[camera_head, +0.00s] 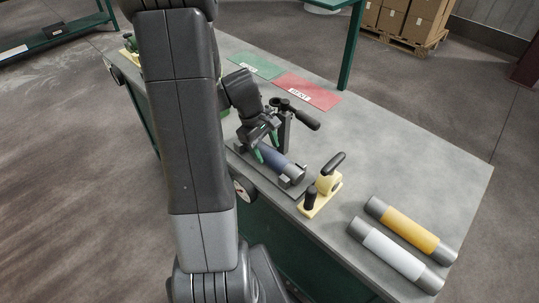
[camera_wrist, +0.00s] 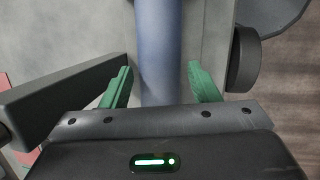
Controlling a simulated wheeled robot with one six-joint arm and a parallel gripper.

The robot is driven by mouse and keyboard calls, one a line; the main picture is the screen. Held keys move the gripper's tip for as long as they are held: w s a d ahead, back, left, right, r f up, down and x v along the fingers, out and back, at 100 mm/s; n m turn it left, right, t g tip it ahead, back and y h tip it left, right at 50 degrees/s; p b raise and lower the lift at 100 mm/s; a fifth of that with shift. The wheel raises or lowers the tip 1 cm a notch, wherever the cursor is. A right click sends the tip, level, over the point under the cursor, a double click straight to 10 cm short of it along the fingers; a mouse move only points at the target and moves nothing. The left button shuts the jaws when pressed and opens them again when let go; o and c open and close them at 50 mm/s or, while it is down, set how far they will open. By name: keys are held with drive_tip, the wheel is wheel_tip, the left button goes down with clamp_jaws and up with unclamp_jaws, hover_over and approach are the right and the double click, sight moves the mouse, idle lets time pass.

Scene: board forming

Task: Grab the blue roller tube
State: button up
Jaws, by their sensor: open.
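The blue roller tube (camera_head: 274,160) lies in a grey fixture on the bench, with a grey metal end showing at its right. In the wrist view the blue tube (camera_wrist: 160,50) runs up the picture between my two green fingertips. My gripper (camera_head: 266,153) is above the tube in the head view, partly hiding its far end. In the wrist view my gripper (camera_wrist: 160,85) is open, with one finger on each side of the tube and a gap to both. I cannot tell how far the fingertips reach down beside it.
A dark-handled post (camera_head: 286,130) stands close behind the tube, and a yellow clamp (camera_head: 321,190) is to its right. A yellow tube (camera_head: 402,229) and a white tube (camera_head: 390,254) lie at the bench's right end. Green (camera_head: 257,66) and red (camera_head: 308,90) mats lie behind.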

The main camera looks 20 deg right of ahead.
drive_tip(key=shift+x, duration=1)
clamp_jaws()
drive_tip(key=shift+r, duration=0.1)
